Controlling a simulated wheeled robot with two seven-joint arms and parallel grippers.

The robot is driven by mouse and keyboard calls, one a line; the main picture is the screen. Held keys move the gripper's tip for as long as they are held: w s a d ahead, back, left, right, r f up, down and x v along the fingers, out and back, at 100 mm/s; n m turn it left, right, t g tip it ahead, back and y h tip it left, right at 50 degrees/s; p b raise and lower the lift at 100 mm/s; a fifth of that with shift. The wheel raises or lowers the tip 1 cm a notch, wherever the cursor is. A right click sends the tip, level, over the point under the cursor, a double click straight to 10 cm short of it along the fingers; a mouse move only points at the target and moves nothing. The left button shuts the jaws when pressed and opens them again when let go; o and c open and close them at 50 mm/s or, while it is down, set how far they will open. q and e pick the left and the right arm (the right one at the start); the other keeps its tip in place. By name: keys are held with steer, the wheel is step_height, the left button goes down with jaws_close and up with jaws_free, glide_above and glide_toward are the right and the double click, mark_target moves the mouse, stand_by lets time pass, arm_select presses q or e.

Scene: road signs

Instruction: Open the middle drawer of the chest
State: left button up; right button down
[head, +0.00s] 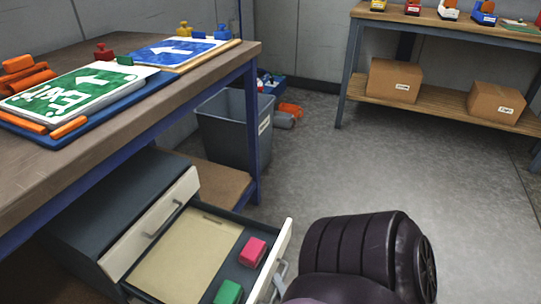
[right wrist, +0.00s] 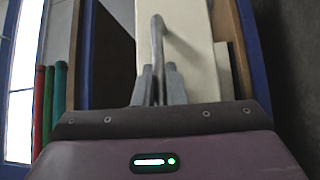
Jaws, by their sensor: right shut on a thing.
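The dark grey chest (head: 110,195) stands under the workbench and has cream drawer fronts. Its upper drawer front (head: 150,222) is shut, with a bar handle on it. The drawer below it (head: 190,252) is pulled well out; a beige sheet, a pink block (head: 252,252) and a green block (head: 228,292) lie in it. My right gripper (head: 279,282) is at the front of this open drawer. In the right wrist view its fingers (right wrist: 158,88) are shut on the drawer's bar handle (right wrist: 157,45). Lower drawers are out of view. My left gripper is not in view.
The workbench (head: 215,62) above carries a green sign, a blue sign and orange pieces. A grey bin (head: 232,130) stands behind the chest. A shelf (head: 440,100) with boxes stands at the back right. The floor (head: 390,160) between is clear.

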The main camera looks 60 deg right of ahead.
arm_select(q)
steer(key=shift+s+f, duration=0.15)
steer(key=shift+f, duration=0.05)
arm_select(e)
steer(key=shift+s+f, duration=0.1)
steer(key=shift+s, duration=0.1)
steer(key=c, duration=1.5)
jaws_free()
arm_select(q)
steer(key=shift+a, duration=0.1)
